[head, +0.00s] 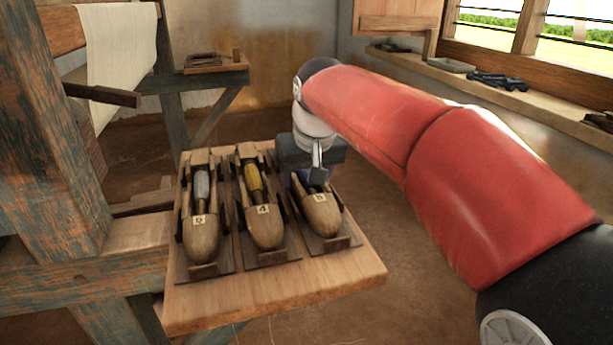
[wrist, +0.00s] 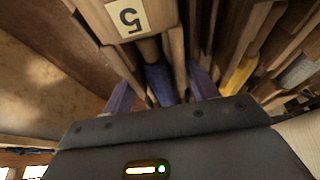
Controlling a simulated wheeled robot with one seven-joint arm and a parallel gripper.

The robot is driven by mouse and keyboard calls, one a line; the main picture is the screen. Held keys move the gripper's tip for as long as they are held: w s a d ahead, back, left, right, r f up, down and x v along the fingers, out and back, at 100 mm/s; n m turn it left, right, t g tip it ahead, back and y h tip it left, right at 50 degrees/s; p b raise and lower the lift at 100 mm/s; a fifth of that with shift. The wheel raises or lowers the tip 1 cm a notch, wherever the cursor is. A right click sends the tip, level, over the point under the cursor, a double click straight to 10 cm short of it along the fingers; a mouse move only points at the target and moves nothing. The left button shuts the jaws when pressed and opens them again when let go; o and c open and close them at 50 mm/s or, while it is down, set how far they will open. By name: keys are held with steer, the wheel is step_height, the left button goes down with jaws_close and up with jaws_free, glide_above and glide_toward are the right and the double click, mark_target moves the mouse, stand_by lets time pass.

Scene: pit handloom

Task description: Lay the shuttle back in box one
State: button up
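Three wooden shuttles lie in three narrow open boxes on a wooden board (head: 340,283). The left shuttle (head: 201,236) carries a grey bobbin, and its label is hard to read. The middle shuttle (head: 265,229) has a yellow bobbin and a label like 4. The right shuttle (head: 321,217), labelled 5 in the wrist view (wrist: 105,18), has a blue bobbin (wrist: 160,82). My gripper (wrist: 160,82) is low over the right shuttle's far end, its purple fingers apart on either side of it. I cannot tell whether they press on it. In the head view my gripper hides that end.
A worn loom post (head: 55,130) stands left of the board, with white cloth (head: 118,50) behind. A small shelf (head: 215,72) with a tool is at the back. A window ledge (head: 530,100) holds dark items at the right. The board's front strip is bare.

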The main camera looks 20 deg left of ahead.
steer(key=shift+o, duration=1.3)
steer(key=shift+f+b, duration=0.4)
steer(key=shift+b, duration=0.2)
steer(key=p+v, duration=0.2)
steer(key=v, duration=0.5)
steer(key=shift+d+r, duration=0.25)
steer(key=shift+s+d+r, duration=0.15)
steer(key=shift+r, duration=0.2)
steer(key=shift+d, duration=0.1)
